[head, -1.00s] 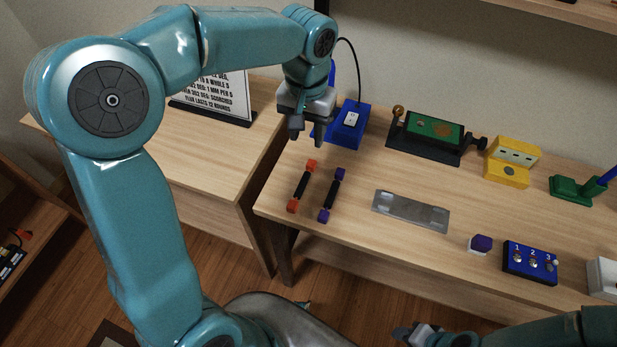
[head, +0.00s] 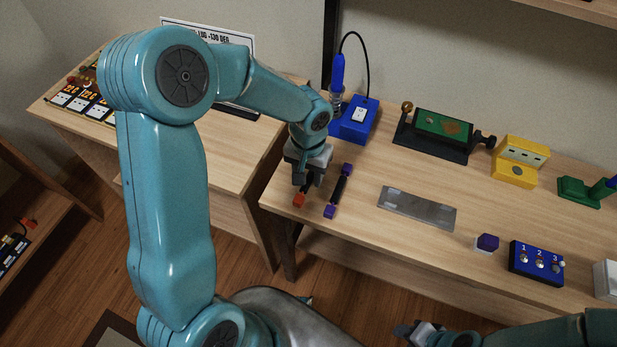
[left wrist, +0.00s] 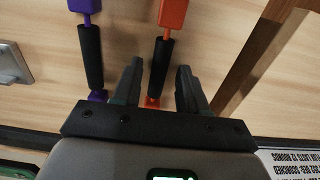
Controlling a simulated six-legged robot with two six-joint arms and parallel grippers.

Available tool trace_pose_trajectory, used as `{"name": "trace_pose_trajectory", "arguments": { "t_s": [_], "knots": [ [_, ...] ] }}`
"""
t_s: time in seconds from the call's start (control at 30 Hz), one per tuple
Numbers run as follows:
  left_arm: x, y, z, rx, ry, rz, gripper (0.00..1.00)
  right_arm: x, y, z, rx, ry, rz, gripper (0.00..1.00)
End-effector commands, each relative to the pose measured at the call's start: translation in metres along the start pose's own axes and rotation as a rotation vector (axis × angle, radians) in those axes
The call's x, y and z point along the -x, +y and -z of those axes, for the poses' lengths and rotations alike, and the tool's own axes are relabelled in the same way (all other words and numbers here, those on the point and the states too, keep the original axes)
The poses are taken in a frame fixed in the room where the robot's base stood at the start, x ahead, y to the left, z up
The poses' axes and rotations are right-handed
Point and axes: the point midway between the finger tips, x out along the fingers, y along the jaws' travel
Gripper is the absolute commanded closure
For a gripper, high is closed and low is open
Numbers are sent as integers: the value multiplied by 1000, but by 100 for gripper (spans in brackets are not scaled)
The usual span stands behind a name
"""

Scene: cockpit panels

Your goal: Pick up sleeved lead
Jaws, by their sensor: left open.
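The orange-ended lead with a black sleeve (left wrist: 160,68) lies on the bench. In the head view only its near orange end (head: 299,200) and a little sleeve show clearly. My left gripper (head: 305,186) is open just over it. In the left wrist view its two fingers (left wrist: 160,75) stand either side of the black sleeve, with gaps both sides. How far the fingertips are above the bench is hard to tell. A second black-sleeved lead with purple ends (head: 338,191) lies just to the right, outside the fingers. My right gripper (head: 408,331) is low at the bottom; its jaws are unclear.
A grey metal plate (head: 417,208) lies right of the leads. Behind stand a blue soldering station (head: 354,122), a green board in a black holder (head: 440,132) and a yellow block (head: 519,161). Bare bench lies around the leads.

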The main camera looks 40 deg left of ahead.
Motion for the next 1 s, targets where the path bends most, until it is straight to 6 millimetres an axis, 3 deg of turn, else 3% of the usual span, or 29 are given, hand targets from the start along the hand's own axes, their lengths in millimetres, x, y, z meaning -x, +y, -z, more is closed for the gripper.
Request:
{"name": "trace_pose_trajectory", "arguments": {
  "t_s": [0.27, 0.3, 0.4, 0.77, 1.0],
  "knots": [
    [-4, 0, 1, 0, 1, 0, 61, 0, 0, 0, 0, 0, 0, 57],
    [-4, 0, 1, 0, 1, 0, 74, 0, 0, 0, 0, 0, 0, 57],
    [-4, 0, 1, 0, 1, 0, 100, 0, 0, 0, 0, 0, 0, 57],
    [-1, 0, 1, 0, 2, 0, 100, 0, 0, 0, 0, 0, 0, 57],
    [27, 0, 2, 0, 7, -1, 100, 2, -1, 0, 0, 0, 0, 57]
  ]
}}
